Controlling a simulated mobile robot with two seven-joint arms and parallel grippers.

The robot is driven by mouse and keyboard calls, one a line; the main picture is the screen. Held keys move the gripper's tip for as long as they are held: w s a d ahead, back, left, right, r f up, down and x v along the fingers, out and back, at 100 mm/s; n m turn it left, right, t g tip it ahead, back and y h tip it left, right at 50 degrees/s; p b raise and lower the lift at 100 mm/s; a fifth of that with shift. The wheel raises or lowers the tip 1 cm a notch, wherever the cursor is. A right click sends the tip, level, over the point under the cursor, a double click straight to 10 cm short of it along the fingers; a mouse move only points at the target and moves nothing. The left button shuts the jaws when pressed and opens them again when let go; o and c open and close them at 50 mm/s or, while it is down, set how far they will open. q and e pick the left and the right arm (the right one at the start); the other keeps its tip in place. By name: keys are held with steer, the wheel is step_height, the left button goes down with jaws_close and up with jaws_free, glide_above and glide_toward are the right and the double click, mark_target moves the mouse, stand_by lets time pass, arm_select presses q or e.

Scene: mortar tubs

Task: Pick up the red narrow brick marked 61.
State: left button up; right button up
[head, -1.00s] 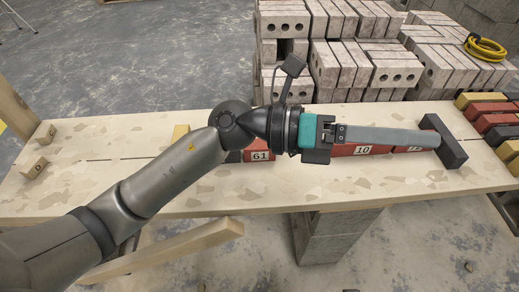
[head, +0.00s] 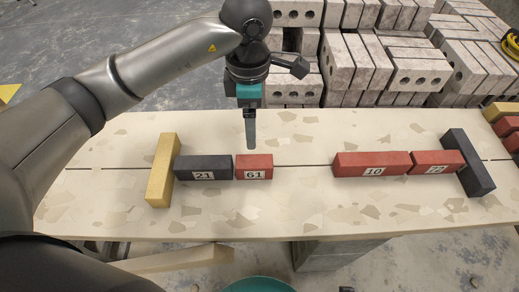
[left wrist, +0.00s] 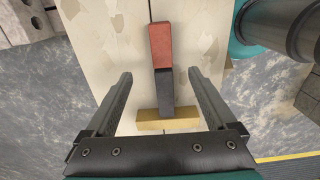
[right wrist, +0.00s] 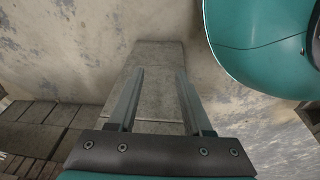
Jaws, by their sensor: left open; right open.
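The red narrow brick marked 61 (head: 254,168) lies on the pale plank table, its left end against the dark brick marked 21 (head: 203,167). My left gripper (head: 250,145) points down just behind brick 61 in the head view and is open and empty. In the left wrist view the red brick (left wrist: 160,45) lies ahead of the open fingers (left wrist: 163,78), with the dark brick (left wrist: 166,88) between them in the picture. My right gripper (right wrist: 160,72) shows only in its wrist view, open and empty, facing a grey block.
A yellow brick (head: 162,170) stands across the left end of the row. Right of a bare gap lie red bricks marked 10 (head: 372,163) and 72 (head: 436,162), then a dark crosswise brick (head: 468,162). Stacked grey bricks (head: 350,60) stand behind the table.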

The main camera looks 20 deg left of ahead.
arm_select(q)
steer(key=b, duration=0.3)
glide_above(255, 161)
steer(key=f, duration=0.9)
steer(key=shift+s+a, duration=0.15)
steer(key=shift+a, duration=0.1)
steer(key=shift+f, duration=0.5)
steer(key=shift+d+f+b, duration=0.2)
steer(key=shift+f+b, duration=1.1)
steer(key=shift+f, duration=1.25)
arm_select(e)
steer(key=w+a+r, duration=0.1)
steer(key=w+r, duration=0.2)
steer(key=r, duration=0.2)
steer(key=w+a+r+t, duration=0.1)
steer(key=w+a+r, duration=0.1)
steer(key=r, duration=0.3)
steer(key=shift+w+a+r, duration=0.15)
steer(key=shift+w+a, duration=0.05)
steer(key=shift+w, duration=0.2)
arm_select(q)
jaws_close()
arm_select(e)
steer(key=shift+y, duration=0.3)
